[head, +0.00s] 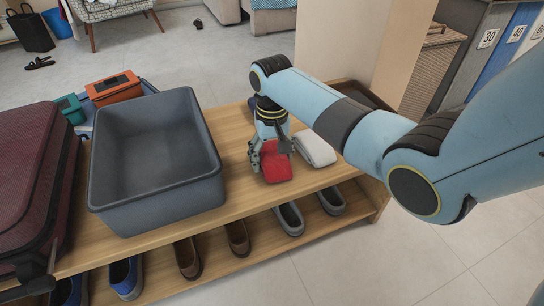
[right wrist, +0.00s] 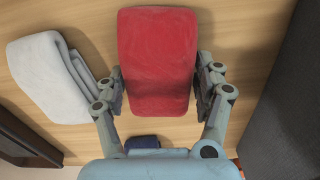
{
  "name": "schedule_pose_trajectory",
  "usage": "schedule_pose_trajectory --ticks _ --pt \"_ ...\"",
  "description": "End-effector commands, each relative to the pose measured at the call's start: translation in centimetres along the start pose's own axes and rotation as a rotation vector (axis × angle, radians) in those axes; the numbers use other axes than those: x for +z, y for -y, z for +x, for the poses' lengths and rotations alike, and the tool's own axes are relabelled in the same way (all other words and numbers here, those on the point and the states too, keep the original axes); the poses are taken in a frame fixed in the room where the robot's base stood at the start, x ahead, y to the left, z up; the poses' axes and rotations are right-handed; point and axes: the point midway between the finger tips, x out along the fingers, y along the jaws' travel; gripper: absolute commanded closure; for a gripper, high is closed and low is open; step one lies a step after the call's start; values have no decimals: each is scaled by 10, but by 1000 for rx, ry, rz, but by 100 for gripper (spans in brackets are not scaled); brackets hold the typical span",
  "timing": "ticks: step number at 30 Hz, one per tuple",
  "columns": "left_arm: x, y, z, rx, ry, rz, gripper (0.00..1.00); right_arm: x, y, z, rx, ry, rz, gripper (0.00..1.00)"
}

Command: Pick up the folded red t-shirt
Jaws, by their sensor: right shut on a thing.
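The folded red t-shirt (head: 276,164) lies on the wooden bench top in the head view, to the right of the grey bin. My right gripper (head: 270,158) reaches down over it from above. In the right wrist view the red t-shirt (right wrist: 157,60) sits between the two fingers of the right gripper (right wrist: 160,90), which close on its left and right sides. I cannot tell whether the shirt is lifted off the wood. My left gripper is not in view.
A folded light grey cloth (head: 315,149) lies just right of the red shirt. A deep grey bin (head: 205,190) stands to the left, with a dark red suitcase (head: 35,160) beyond it. Shoes (head: 238,238) stand on the lower shelf. A dark blue item (right wrist: 142,142) lies near the gripper.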

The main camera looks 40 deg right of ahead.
Motion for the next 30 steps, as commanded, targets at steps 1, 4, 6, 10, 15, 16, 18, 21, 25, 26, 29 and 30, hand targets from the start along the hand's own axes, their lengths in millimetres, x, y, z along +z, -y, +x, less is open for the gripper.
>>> schedule_pose_trajectory --ticks 1,4,6,10,15,16,18,21,25,26,29,30 --pt "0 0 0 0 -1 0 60 0 0 -1 0 -1 0 68" --pt "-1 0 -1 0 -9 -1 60 0 0 -4 0 -1 0 69" --pt "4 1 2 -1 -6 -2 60 -1 0 -7 -1 -2 0 69" --pt "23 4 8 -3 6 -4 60 -1 0 -18 -1 -3 0 69" --pt "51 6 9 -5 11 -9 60 -2 1 -45 -2 -7 0 69" --pt "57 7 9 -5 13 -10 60 -2 0 -51 -2 -6 0 69" --pt "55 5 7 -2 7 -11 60 -17 -16 -58 4 -6 3 69" --pt "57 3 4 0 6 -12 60 -34 -31 -71 2 -5 2 69" --pt "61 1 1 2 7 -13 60 -54 -51 -87 2 -4 3 69" --pt "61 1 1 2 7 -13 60 -58 -55 -91 1 -4 3 69" --pt "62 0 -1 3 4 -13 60 -70 -67 -100 1 -3 2 69" --pt "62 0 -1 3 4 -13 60 -74 -70 -102 0 -2 2 69"
